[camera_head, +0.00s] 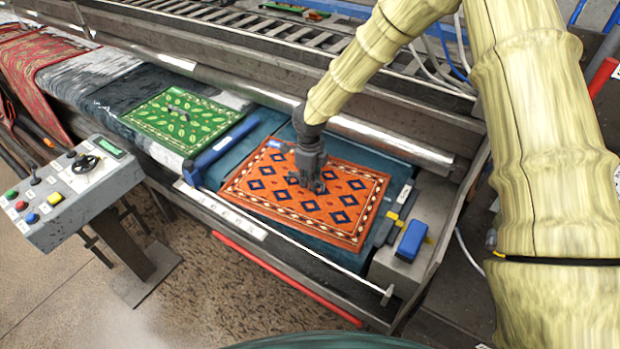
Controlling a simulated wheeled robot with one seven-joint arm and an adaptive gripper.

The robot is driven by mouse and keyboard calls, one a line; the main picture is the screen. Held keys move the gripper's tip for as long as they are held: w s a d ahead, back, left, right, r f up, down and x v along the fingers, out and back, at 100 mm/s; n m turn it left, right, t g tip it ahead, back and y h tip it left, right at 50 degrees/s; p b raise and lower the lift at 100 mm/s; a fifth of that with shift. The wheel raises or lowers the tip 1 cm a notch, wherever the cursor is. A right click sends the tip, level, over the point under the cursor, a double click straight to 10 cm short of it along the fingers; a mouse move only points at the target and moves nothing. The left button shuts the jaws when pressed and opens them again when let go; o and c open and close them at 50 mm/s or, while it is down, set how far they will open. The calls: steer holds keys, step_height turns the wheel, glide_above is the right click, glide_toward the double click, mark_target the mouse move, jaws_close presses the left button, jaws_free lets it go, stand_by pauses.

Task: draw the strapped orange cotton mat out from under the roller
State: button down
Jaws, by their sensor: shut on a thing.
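The orange mat (262,190), with dark blue diamonds and a pale patterned border, lies flat on teal cloth. The metal roller (375,133) runs behind it, and a strip of teal shows between the roller and the mat's far edge. My gripper (316,187) points down at the middle of the mat and is shut on it. The fingers hide the exact hold, and I cannot make out the strap. A small blue piece (275,143) shows at the mat's far left corner.
A green leaf-patterned mat (160,122) lies to the left, past a blue-ended bar (222,145). A thin pale rail (285,240) runs along the front edge. A blue block (411,240) sits right of the mat. A control panel (75,190) stands front left.

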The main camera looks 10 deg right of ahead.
steer(key=shift+a, duration=0.1)
steer(key=c, duration=1.4)
jaws_free()
steer(key=shift+a, duration=0.15)
step_height(320, 180, up, 12)
